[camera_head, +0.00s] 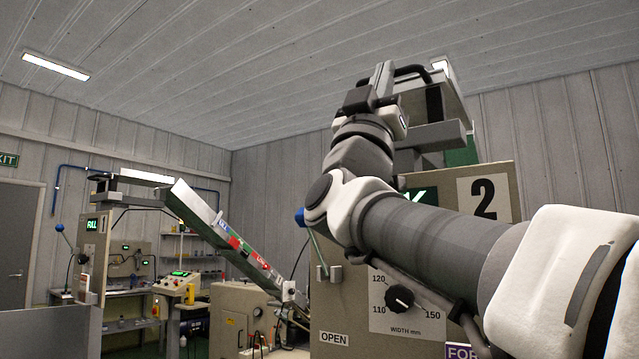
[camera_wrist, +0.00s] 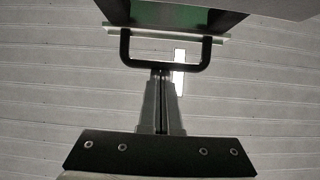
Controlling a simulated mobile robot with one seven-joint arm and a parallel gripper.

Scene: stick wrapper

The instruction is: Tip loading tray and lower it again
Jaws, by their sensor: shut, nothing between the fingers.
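The loading tray (camera_head: 458,90) is the grey part high on the machine marked 2, with a black handle (camera_head: 410,70) on its edge. My gripper (camera_head: 384,68) is raised beside that handle, with its fingers pointing up. In the wrist view, the tray underside (camera_wrist: 175,14) shows at the top, dark and green. The handle's black bar (camera_wrist: 192,68) crosses just at the tips of my gripper (camera_wrist: 161,75). The fingers are shut together with nothing between them. I cannot tell whether the tips touch the bar. My arm hides part of the machine.
The machine's front panel (camera_head: 350,300) has a width knob (camera_head: 399,299) and a blue-knobbed lever (camera_head: 300,217) beside my arm. A sloping chute (camera_head: 225,235) and a second machine marked 1 (camera_head: 88,250) stand to the left. The space above, under the ceiling, is open.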

